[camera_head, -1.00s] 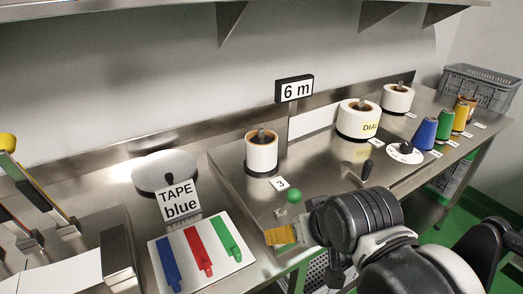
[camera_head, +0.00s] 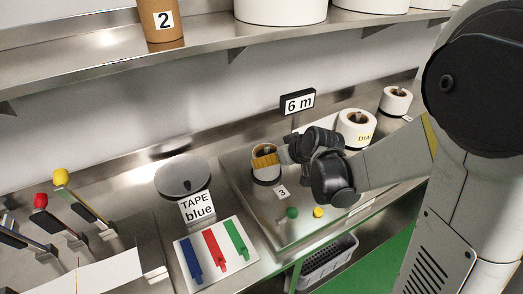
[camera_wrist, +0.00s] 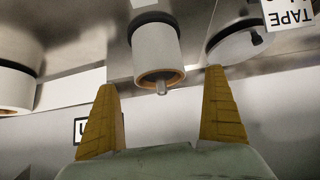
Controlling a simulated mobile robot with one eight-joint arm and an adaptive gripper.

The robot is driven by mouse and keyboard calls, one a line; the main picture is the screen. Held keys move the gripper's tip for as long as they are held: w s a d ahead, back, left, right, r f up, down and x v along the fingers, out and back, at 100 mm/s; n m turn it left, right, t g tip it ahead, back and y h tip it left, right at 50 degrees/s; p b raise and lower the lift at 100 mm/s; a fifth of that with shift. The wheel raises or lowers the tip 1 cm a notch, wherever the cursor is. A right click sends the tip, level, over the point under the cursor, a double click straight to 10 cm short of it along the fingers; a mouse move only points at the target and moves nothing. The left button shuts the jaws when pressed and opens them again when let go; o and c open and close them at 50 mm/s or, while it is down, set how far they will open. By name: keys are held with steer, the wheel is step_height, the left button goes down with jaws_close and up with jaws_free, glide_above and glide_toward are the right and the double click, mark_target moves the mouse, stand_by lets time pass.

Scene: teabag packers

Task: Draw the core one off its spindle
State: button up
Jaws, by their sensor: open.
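A white roll with a brown inner core (camera_head: 266,175) stands on a spindle at the left of the steel bench, behind a card marked 3. No mark reading 1 is legible, so I cannot tell for sure that this is core one.
Two more white rolls, a middle one (camera_head: 355,133) and a right one (camera_head: 396,103), stand along the bench. A 6 m sign (camera_head: 298,102) rises behind. A round grey disc (camera_head: 183,180) is at left. A green knob (camera_head: 292,212) stands in front. A shelf (camera_head: 120,68) hangs above.

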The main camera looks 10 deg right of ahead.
mark_target(269, 174)
steer(key=x, duration=0.4)
steer(key=shift+b, duration=0.4)
steer(key=b+x, duration=0.1)
steer(key=x, duration=0.3)
steer(key=shift+d+f+b, duration=0.2)
steer(key=shift+f+b, duration=0.15)
steer(key=shift+w+a+f, duration=0.1)
steer(key=shift+w+f, duration=0.15)
steer(key=shift+w, duration=0.05)
steer(key=c, duration=1.2)
